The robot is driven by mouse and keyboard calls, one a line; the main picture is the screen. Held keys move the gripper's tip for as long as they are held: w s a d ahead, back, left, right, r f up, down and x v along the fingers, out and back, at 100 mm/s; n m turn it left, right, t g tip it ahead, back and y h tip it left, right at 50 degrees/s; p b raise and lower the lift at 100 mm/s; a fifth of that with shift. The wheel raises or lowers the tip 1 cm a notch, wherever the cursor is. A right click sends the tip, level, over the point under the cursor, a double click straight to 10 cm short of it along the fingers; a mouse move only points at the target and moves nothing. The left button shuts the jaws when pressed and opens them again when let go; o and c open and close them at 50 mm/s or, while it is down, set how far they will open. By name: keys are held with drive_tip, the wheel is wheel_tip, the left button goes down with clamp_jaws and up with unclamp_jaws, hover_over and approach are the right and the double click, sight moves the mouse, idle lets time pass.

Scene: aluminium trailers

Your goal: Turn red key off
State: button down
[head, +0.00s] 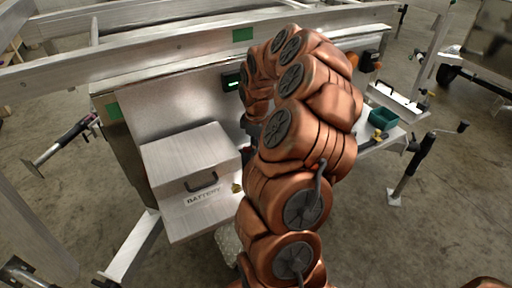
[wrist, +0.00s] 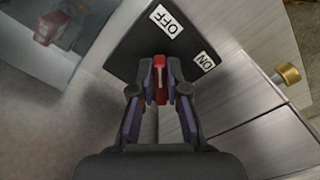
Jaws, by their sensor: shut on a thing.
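The red key (wrist: 159,92) sits on a black switch plate (wrist: 128,45) in the wrist view. The plate has a white OFF label (wrist: 166,20) at its top and a white ON label (wrist: 204,61) at its right. My gripper (wrist: 160,70) is shut on the red key, one finger on each side. A pale line on the key points up in the picture, roughly toward OFF. In the head view my arm hides the key, and the fingers cannot be made out.
A metal battery box (head: 190,160) with a black handle stands left of my arm. A brass knob (wrist: 288,73) is close to the gripper's right. A green bin (head: 383,118) sits on the ledge at right. A long aluminium rail (head: 150,55) runs above.

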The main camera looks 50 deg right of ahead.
drive_tip(key=c, duration=1.2)
unclamp_jaws()
drive_tip(key=shift+o, duration=0.2)
wheel_tip(320, 180, up, 12)
